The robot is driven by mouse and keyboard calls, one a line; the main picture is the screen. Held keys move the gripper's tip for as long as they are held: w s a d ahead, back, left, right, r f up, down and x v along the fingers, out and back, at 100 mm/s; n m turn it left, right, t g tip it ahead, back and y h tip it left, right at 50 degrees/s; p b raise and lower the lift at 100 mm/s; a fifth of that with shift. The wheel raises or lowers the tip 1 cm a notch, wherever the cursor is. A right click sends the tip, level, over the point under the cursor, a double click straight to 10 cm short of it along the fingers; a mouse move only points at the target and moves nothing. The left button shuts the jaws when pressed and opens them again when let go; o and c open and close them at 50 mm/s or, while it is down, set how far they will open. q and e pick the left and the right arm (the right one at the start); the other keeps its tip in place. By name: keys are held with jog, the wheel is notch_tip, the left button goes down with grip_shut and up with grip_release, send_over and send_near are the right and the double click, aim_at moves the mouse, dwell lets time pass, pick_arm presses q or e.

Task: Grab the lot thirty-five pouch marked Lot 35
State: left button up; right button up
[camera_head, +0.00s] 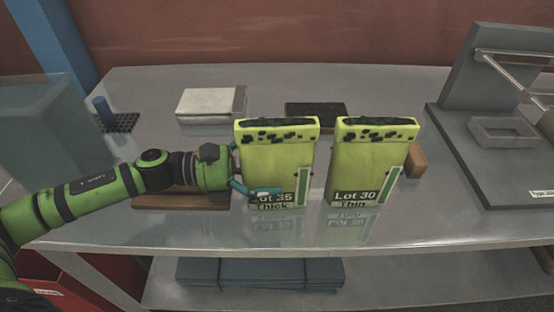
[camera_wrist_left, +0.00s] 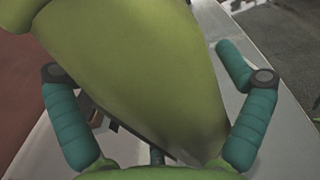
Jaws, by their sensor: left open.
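The Lot 35 pouch (camera_head: 278,160) is yellow-green, marked "Lot 35 Thick", and stands upright near the table's front edge. The Lot 30 pouch (camera_head: 372,160), marked "Lot 30 Thin", stands upright just to its right. My left gripper (camera_head: 250,172) is at the left side of the Lot 35 pouch, with a teal finger across its lower left front, partly covering the label. In the left wrist view the yellow-green pouch (camera_wrist_left: 130,70) fills the space between the open teal fingers (camera_wrist_left: 160,115). I cannot tell whether they touch it. My right gripper is not in view.
The grey metal table (camera_head: 370,232) has a white box (camera_head: 207,102) and a black tray (camera_head: 315,112) behind the pouches. A grey stand (camera_head: 500,90) is at the right. A wooden board (camera_head: 170,202) lies under my left arm. Folded dark cloths (camera_head: 260,272) lie on the shelf below.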

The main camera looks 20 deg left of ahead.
pick_arm(q)
jog(key=shift+w+d, duration=0.2)
jog(key=shift+d, duration=0.2)
jog(key=shift+c, duration=0.4)
jog(key=c, duration=1.2)
